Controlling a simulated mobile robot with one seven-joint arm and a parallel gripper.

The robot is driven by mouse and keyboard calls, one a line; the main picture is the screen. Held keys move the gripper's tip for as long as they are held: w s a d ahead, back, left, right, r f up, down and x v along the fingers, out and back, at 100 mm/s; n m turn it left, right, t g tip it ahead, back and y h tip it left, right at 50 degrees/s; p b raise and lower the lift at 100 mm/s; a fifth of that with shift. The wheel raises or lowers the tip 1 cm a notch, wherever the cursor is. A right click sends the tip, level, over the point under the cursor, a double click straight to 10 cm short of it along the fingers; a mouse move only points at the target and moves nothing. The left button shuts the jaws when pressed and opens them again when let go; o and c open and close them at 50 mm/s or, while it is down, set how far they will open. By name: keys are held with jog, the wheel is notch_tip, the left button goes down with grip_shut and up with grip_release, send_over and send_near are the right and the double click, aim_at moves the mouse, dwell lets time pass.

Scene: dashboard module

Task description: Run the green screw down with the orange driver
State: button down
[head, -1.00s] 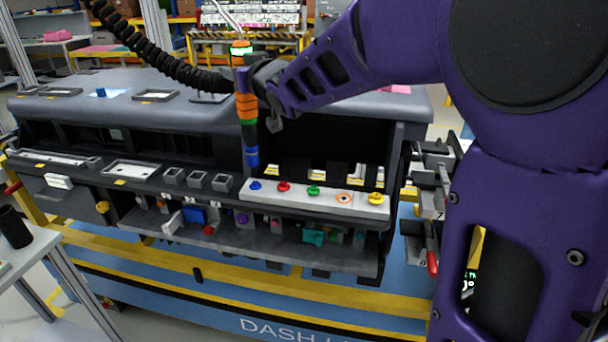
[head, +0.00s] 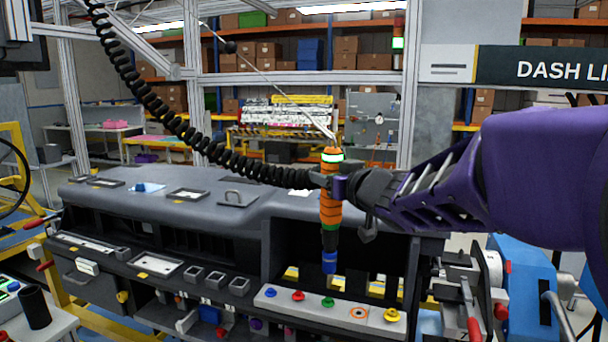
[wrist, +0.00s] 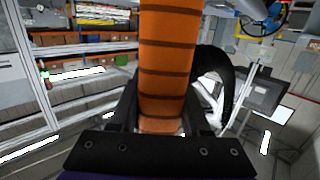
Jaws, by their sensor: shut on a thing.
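The orange driver (head: 331,212) hangs upright, with dark bands, a green-and-white top and a blue lower end. My gripper (head: 338,187) is shut on its upper body. In the wrist view the ribbed orange body (wrist: 168,70) stands between the fingers (wrist: 160,122). The green screw (head: 328,302) sits on the light grey strip (head: 343,307) along the front of the dashboard module. The driver's blue end is above the green screw in the head view, with a visible gap between them. The driver's tip is out of the wrist view.
Blue (head: 270,292), red (head: 298,295) and yellow (head: 391,314) screws and an orange-ringed spot (head: 359,312) share the strip. A black coiled hose (head: 180,118) runs to the driver. Clamps with red handles (head: 474,329) stand at the right.

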jog(key=shift+f, duration=0.15)
notch_tip(320, 180, down, 6)
jog(key=b, duration=0.5)
jog(key=shift+f, duration=0.2)
dwell(0.4)
jog(key=shift+f+b, duration=0.4)
jog(key=shift+f, duration=0.45)
dwell(2.4)
jog(key=shift+f+p, duration=0.35)
jog(key=shift+f, duration=0.2)
dwell(2.5)
jog(key=shift+r, duration=0.15)
